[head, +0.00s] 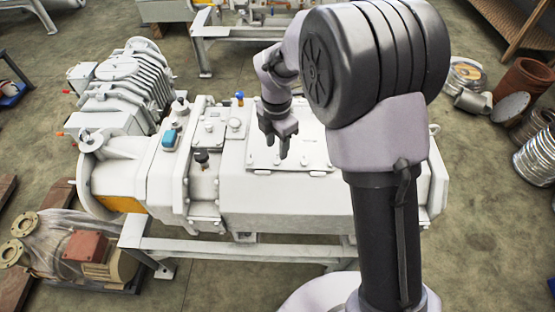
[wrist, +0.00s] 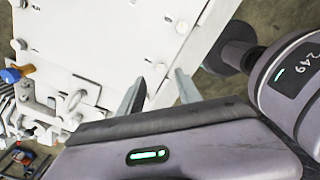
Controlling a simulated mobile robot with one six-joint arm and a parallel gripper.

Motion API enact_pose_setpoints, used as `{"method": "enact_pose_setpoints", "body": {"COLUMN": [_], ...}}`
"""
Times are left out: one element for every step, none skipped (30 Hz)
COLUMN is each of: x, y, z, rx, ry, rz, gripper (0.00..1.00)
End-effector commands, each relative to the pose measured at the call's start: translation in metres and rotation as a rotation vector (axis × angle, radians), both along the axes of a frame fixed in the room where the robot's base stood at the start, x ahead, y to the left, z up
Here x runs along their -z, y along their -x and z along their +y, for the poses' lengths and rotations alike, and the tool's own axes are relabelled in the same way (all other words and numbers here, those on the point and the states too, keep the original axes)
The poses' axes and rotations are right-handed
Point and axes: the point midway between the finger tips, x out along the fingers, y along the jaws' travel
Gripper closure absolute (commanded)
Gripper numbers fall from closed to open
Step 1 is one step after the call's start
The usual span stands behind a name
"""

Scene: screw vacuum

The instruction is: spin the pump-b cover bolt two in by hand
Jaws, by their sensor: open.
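A white vacuum pump (head: 270,205) lies on a pale steel frame, with a flat cover plate (head: 315,148) on its top. Small bolt heads, one of them here (head: 317,173), sit along the plate's near edge. In the wrist view the cover plate (wrist: 95,30) shows bolts at its edge, one at the upper right (wrist: 182,27) and one close to the fingers (wrist: 160,68). I cannot tell which is bolt two. My gripper (head: 277,154) points down over the plate's left part. Its fingers (wrist: 158,98) are apart with nothing held between them.
A blue-capped fitting (head: 171,138), a dark knob (head: 202,157) and a blue-topped fitting (head: 239,98) stand up left of the plate. A ribbed grey-white unit (head: 125,85) stands at the back left.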

Motion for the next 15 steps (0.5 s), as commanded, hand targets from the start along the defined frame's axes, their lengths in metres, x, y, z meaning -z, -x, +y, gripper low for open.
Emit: {"method": "enact_pose_setpoints", "body": {"x": [0.018, 0.024, 0.032, 0.037, 0.042, 0.046, 0.048, 0.050, 0.052, 0.053, 0.053, 0.054, 0.053, 0.053, 0.053], "y": [0.000, 0.000, 0.001, 0.001, 0.001, 0.000, 0.000, 0.000, 0.000, 0.000, 0.000, 0.000, 0.000, 0.000, 0.000], "z": [0.000, 0.000, 0.000, 0.000, 0.000, 0.000, 0.000, 0.000, 0.000, 0.000, 0.000, 0.000, 0.000, 0.000, 0.000], "rx": [0.000, 0.001, 0.001, 0.001, 0.001, 0.001, 0.001, 0.001, 0.001, 0.002, 0.002, 0.002, 0.002, 0.002, 0.002], "ry": [0.000, 0.001, 0.001, 0.001, 0.000, 0.000, 0.001, 0.000, 0.000, 0.000, 0.000, 0.000, 0.000, 0.000, 0.000], "rz": [0.002, 0.002, 0.003, 0.002, 0.002, 0.001, 0.001, 0.000, 0.000, 0.000, 0.000, 0.000, 0.000, 0.000, 0.000], "gripper": [0.59, 0.59, 0.59, 0.59, 0.59, 0.59, 0.59, 0.59, 0.59, 0.59, 0.59, 0.59, 0.59, 0.59, 0.59]}}
